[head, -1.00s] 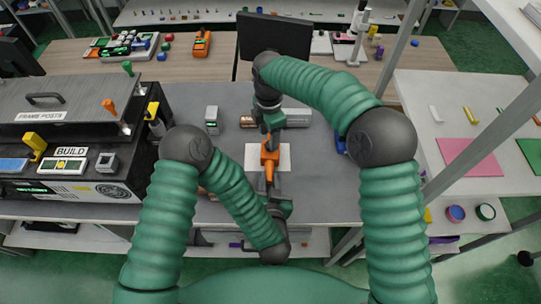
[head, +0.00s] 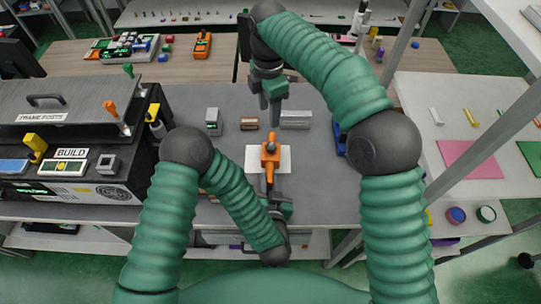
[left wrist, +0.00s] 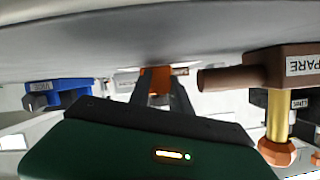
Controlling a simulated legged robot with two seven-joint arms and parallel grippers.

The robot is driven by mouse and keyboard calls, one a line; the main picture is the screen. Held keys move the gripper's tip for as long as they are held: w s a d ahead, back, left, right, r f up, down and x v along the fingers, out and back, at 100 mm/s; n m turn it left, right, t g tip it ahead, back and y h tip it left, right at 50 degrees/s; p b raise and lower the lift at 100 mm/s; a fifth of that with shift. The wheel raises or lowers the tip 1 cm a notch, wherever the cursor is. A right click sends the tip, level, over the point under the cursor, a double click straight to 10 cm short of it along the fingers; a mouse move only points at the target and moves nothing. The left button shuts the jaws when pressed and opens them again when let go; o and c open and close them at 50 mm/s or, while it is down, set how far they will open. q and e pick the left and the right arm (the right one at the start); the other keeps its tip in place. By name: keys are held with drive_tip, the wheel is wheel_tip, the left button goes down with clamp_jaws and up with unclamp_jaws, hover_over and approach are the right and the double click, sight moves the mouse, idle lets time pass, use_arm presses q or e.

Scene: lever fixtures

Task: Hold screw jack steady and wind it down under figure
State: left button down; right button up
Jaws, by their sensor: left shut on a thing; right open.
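The orange screw jack (head: 270,152) stands on a white sheet (head: 284,160) in the middle of the grey table. My left gripper (head: 270,188) is shut on it from the near side. In the left wrist view its orange body (left wrist: 157,80) shows between the fingertips of my left gripper (left wrist: 160,92). My right gripper (head: 271,112) is open and empty, beyond the jack and apart from it. I cannot make out a figure over the jack.
Beyond the jack lie a brown block (head: 249,124), a grey block (head: 297,119) and a small grey unit (head: 213,121). A blue thing (head: 339,139) is to the right. A black BUILD fixture (head: 100,185) stands left.

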use_arm(q)
drive_tip(key=c, duration=1.1)
unclamp_jaws()
drive_tip(key=shift+d+f, duration=0.1)
drive_tip(key=shift+f, duration=0.05)
